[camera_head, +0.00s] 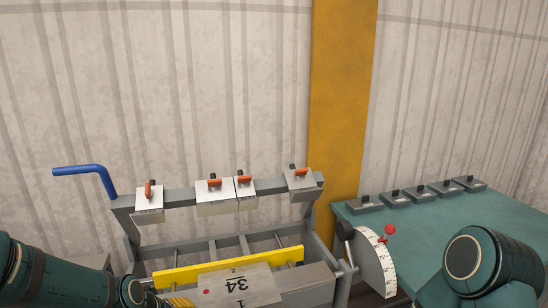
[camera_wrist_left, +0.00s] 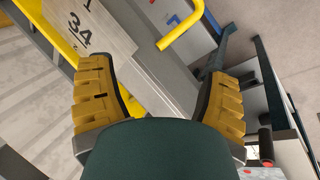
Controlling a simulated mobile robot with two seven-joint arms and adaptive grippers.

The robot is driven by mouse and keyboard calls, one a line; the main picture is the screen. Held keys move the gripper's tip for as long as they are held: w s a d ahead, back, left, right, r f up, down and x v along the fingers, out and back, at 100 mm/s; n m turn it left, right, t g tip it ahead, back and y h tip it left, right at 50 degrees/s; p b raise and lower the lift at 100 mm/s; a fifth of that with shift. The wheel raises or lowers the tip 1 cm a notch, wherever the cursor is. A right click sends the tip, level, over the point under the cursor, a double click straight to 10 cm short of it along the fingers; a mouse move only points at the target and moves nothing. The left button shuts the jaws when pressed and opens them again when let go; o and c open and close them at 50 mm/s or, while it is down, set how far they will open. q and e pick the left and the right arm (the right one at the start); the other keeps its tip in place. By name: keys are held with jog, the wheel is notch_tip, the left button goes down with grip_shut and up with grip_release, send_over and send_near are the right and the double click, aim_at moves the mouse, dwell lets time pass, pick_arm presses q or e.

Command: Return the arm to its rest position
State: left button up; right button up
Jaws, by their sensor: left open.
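My left gripper (camera_head: 176,301) comes in at the bottom left of the head view, in front of the panel bender (camera_head: 218,196). In the left wrist view its two yellow-padded fingers (camera_wrist_left: 160,92) are spread wide with nothing held between them. A grey sheet marked 34 (camera_head: 240,284) lies on the bender's bed beside the yellow bar (camera_head: 228,264). The sheet also shows past the left finger in the wrist view (camera_wrist_left: 100,32). My right arm shows as a teal link at the lower right; its gripper is out of view.
A blue handle (camera_head: 84,170) sticks out at the bender's upper left. Clamp blocks with orange levers (camera_head: 215,190) sit along its beam. A dial with a red knob (camera_head: 375,262) stands at its right. A green table (camera_head: 440,230) carries several grey blocks. A yellow post (camera_head: 342,95) stands behind.

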pick_arm(q)
jog(key=s+d+f+m+g, duration=0.1)
jog(key=s+d+f+m, duration=0.3)
jog(key=f, duration=0.5)
jog(key=s+d+f+m+g+h, duration=0.1)
jog(key=s+d+f+m, duration=0.3)
jog(key=s+d+f, duration=0.4)
notch_tip(320, 180, down, 3)
jog(key=shift+s+d+r+m+b, duration=0.2)
jog(key=shift+s+d+m+b, duration=0.15)
jog(key=shift+d, duration=0.45)
